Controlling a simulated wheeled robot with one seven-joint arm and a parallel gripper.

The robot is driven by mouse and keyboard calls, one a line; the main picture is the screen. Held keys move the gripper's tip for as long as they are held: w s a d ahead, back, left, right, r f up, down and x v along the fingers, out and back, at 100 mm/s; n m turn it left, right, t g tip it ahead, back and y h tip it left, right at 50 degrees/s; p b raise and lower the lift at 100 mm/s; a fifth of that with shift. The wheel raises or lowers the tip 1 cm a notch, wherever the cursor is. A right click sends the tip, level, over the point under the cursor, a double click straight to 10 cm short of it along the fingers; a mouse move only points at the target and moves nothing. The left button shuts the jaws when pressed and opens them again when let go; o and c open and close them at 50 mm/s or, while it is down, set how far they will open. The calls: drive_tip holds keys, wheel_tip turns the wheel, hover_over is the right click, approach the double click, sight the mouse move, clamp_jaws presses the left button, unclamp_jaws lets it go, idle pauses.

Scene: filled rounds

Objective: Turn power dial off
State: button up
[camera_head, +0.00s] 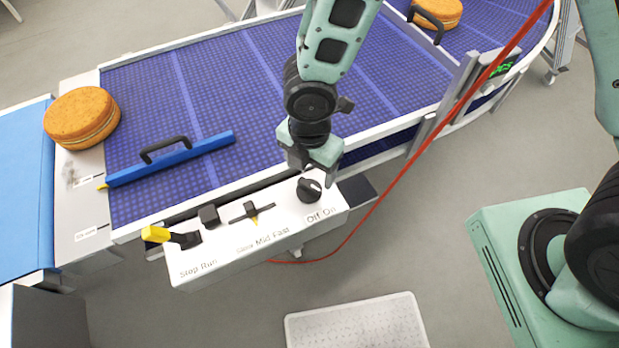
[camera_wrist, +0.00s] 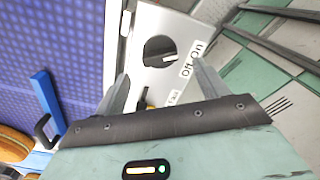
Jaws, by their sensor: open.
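The power dial (camera_head: 309,190) is a round black knob on the right end of the white control box, with "Off On" lettering beside it. In the wrist view the dial (camera_wrist: 160,50) lies ahead of my gripper, and its pale pointer mark is turned toward the "On" side of the lettering. My gripper (camera_head: 312,160) is just above and behind the dial in the head view, pointing down. In the wrist view my gripper (camera_wrist: 160,88) has its two fingers spread apart with nothing between them. I see no contact with the dial.
The control box (camera_head: 255,247) also carries a yellow stop/run lever (camera_head: 157,234) and a speed slider (camera_head: 252,211). The blue conveyor (camera_head: 240,85) runs behind it, with a blue bar (camera_head: 170,160) and round filled cakes (camera_head: 82,117). A red cable (camera_head: 400,180) hangs right of the box.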

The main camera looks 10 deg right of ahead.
sight(309, 183)
drive_tip(key=shift+f, duration=2.6)
drive_tip(key=c, duration=1)
